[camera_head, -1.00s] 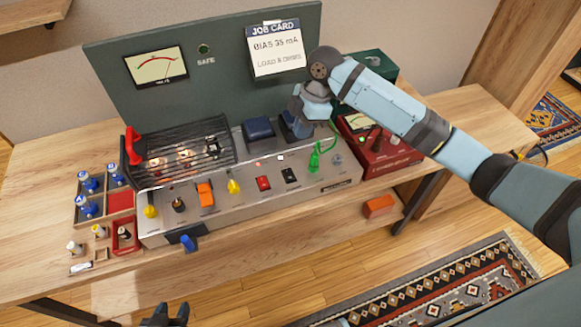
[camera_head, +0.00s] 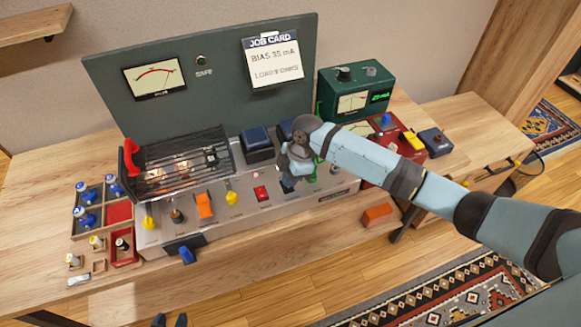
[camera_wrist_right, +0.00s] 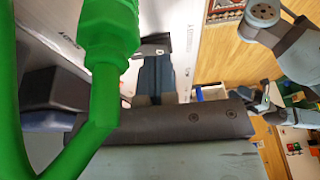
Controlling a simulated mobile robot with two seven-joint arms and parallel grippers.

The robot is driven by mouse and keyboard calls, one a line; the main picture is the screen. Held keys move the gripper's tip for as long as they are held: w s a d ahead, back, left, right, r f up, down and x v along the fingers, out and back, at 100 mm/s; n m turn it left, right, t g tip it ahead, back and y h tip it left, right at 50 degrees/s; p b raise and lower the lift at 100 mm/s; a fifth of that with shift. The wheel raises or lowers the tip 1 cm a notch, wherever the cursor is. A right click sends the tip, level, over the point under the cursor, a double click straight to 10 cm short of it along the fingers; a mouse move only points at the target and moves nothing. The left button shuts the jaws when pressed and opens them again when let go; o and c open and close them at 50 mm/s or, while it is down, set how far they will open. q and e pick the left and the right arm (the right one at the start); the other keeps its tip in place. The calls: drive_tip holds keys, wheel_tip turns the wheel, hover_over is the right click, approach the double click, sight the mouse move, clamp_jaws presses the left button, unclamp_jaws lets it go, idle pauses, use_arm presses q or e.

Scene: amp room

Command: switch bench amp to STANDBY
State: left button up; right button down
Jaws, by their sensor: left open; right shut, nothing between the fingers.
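The bench amp (camera_head: 240,207) sits on the wooden bench, with knobs and switches along its pale front panel.
A tube cage (camera_head: 175,163) with glowing tubes and dark transformers (camera_head: 257,143) top the amp. A green meter box (camera_head: 354,92) and a red box (camera_head: 412,136) stand right. A parts tray (camera_head: 92,207) lies left. Floor in front is open.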

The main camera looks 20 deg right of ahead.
drive_tip(key=shift+f, duration=0.2)
drive_tip(key=shift+s+f+p, duration=0.1)
drive_tip(key=shift+s+p, duration=0.1)
drive_tip(key=shift+p, duration=0.45)
drive_tip(key=shift+f, duration=0.2)
drive_tip(key=shift+w, duration=0.1)
drive_tip(key=shift+w+r, duration=0.15)
drive_tip(key=shift+w, duration=0.6)
